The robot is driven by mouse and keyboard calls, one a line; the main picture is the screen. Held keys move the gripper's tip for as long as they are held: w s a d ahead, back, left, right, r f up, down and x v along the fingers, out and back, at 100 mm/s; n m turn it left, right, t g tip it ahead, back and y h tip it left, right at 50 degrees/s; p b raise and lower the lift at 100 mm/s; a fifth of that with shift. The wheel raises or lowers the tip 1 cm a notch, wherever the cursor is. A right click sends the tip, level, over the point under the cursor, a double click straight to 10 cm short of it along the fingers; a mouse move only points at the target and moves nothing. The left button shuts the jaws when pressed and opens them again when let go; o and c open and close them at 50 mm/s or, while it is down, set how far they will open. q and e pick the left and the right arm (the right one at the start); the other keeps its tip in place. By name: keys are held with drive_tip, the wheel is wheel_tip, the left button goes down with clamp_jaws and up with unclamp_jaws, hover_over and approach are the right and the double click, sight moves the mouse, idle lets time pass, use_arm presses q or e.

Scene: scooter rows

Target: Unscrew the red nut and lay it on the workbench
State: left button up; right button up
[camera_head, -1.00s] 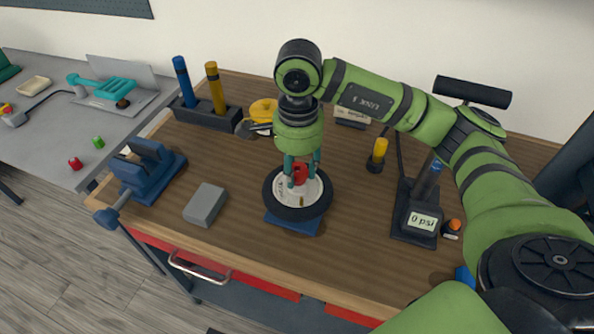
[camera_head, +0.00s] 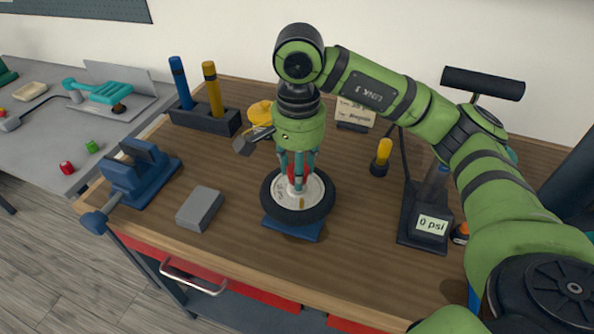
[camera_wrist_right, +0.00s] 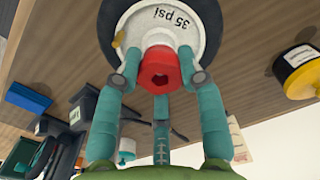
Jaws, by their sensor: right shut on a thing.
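The red nut (camera_head: 294,169) is at the middle of the small wheel (camera_head: 318,208), which has a black tyre and a pale hub and sits on a blue base on the wooden workbench (camera_head: 365,245). My right gripper (camera_head: 297,184) points down over the hub, its teal fingers shut on the nut. In the right wrist view the nut (camera_wrist_right: 160,70) shows a dark hole, with fingers around it and the hub, marked 35 psi, right behind. I cannot tell whether it is still on its thread. My left gripper is not in view.
A grey block (camera_head: 200,208) and a blue vise (camera_head: 140,175) are left of the wheel. A pump (camera_head: 428,222) reading 0 psi and a yellow-topped item (camera_head: 381,157) are to the right. A pen rack (camera_head: 205,117) stands behind. Bare wood lies front right of the wheel.

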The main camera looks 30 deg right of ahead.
drive_tip(key=shift+s+f+n+b, duration=0.15)
drive_tip(key=shift+f+n+b, duration=0.25)
drive_tip(key=shift+n+b, duration=0.45)
drive_tip(key=shift+r+n, duration=0.1)
drive_tip(key=shift+n, duration=0.75)
drive_tip(key=o, duration=1.2)
drive_tip(key=shift+d+r, duration=0.1)
drive_tip(key=shift+r, duration=0.1)
drive_tip(key=shift+r, duration=0.1)
drive_tip(key=shift+r, duration=0.25)
wheel_tip(320, 180, up, 11)
drive_tip(key=shift+r, duration=0.15)
